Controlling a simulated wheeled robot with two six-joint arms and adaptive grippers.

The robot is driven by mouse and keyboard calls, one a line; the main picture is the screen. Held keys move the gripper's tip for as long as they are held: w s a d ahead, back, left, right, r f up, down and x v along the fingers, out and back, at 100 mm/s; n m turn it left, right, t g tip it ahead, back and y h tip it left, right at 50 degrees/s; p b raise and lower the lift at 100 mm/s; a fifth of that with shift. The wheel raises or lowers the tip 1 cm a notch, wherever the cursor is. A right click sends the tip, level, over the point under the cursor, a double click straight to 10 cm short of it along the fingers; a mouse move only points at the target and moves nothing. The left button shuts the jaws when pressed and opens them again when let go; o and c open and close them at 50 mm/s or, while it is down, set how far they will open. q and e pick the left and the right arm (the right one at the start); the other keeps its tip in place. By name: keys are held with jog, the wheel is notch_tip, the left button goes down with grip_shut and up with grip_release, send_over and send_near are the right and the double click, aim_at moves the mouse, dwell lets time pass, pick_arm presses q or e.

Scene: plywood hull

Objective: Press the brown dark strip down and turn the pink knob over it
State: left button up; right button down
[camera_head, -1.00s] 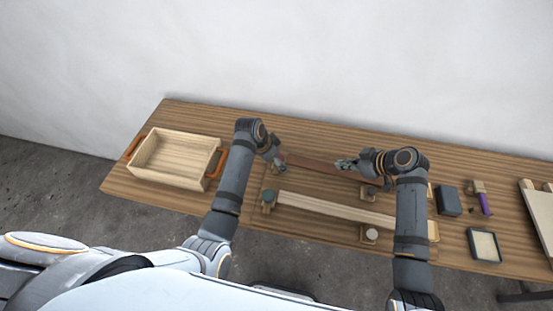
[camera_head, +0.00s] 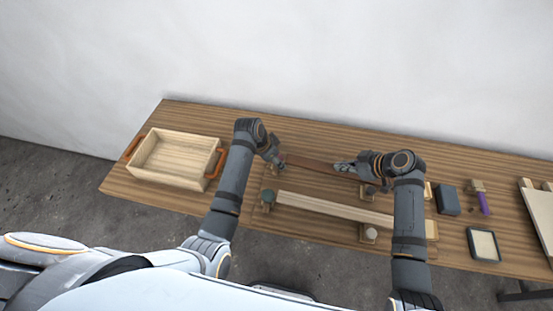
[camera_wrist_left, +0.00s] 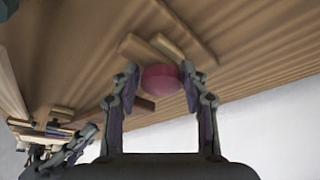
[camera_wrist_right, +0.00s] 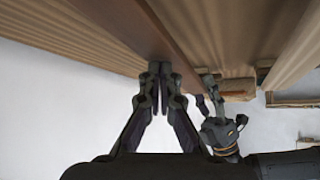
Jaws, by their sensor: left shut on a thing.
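The brown dark strip (camera_head: 312,163) lies across the far part of the fixture between my two grippers; it also shows in the right wrist view (camera_wrist_right: 172,35). The pink knob (camera_wrist_left: 160,79) is round and sits between the fingers of my left gripper (camera_wrist_left: 161,84), by the strip's left end. My left gripper, also in the head view (camera_head: 278,163), is shut on the knob. My right gripper (camera_head: 342,167) has its fingertips together with nothing between them. In the right wrist view its tips (camera_wrist_right: 160,70) are at the strip; whether they touch is unclear.
A wooden tray (camera_head: 147,177) stands at left. A dark block (camera_head: 447,200) and shallow box (camera_head: 484,245) are at right.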

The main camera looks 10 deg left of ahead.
pick_arm(q)
jog(key=shift+a, duration=0.1)
pick_arm(e)
jog(key=shift+f, duration=0.35)
pick_arm(q)
jog(key=o, duration=1.2)
jog(key=shift+a, duration=0.1)
pick_arm(e)
jog(key=shift+a, duration=0.15)
pick_arm(q)
jog(key=shift+r, duration=3.55)
